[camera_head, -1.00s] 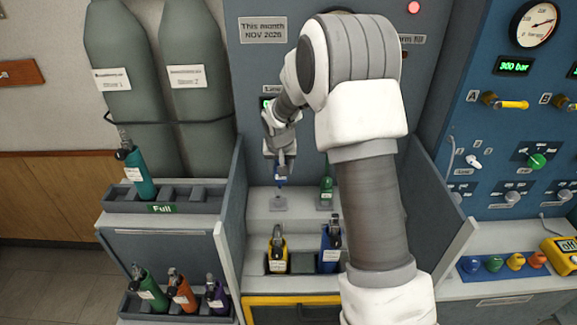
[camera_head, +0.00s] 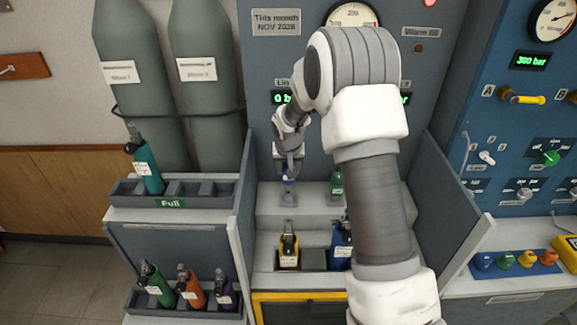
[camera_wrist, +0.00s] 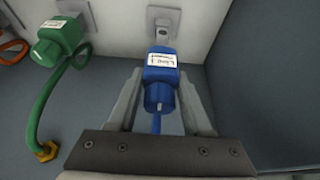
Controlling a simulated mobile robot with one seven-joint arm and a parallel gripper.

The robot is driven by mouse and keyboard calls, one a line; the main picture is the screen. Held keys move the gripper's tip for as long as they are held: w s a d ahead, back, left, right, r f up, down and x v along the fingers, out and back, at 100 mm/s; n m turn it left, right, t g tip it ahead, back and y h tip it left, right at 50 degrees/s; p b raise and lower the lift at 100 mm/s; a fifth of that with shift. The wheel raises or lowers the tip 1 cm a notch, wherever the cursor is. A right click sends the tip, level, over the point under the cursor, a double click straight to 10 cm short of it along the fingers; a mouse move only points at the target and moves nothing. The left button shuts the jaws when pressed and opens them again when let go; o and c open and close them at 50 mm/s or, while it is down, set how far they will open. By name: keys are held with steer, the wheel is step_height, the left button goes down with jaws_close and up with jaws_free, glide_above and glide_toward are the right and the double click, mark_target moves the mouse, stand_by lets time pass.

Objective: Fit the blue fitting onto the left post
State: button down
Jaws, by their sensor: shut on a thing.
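My gripper (camera_head: 289,172) is shut on the blue fitting (camera_wrist: 160,72), with one finger on each side of it. The fitting carries a white label, and a blue hose runs back between the fingers. In the head view the blue fitting (camera_head: 289,180) hangs just above the left post (camera_head: 289,197) on the pale ledge. In the wrist view the post (camera_wrist: 162,31) shows as a grey stub on a square plate, just beyond the fitting's far end. The two look lined up and close. I cannot tell whether they touch.
A green fitting (camera_head: 336,182) sits on the neighbouring post; it also shows in the wrist view (camera_wrist: 58,40) with its hose. Yellow (camera_head: 289,252) and blue (camera_head: 341,245) cylinders stand in the holder in front. Side panels flank the bay.

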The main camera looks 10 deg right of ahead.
mark_target(288, 187)
steer(key=shift+f+b, duration=0.3)
steer(key=shift+f, duration=0.55)
steer(key=shift+b, duration=0.5)
steer(key=shift+f+b, duration=1.8)
steer(key=shift+f, duration=0.1)
stand_by(0.9)
steer(key=shift+c, duration=1.2)
jaws_free()
steer(key=v, duration=1.7)
steer(key=shift+r, duration=0.2)
steer(key=shift+s, duration=0.1)
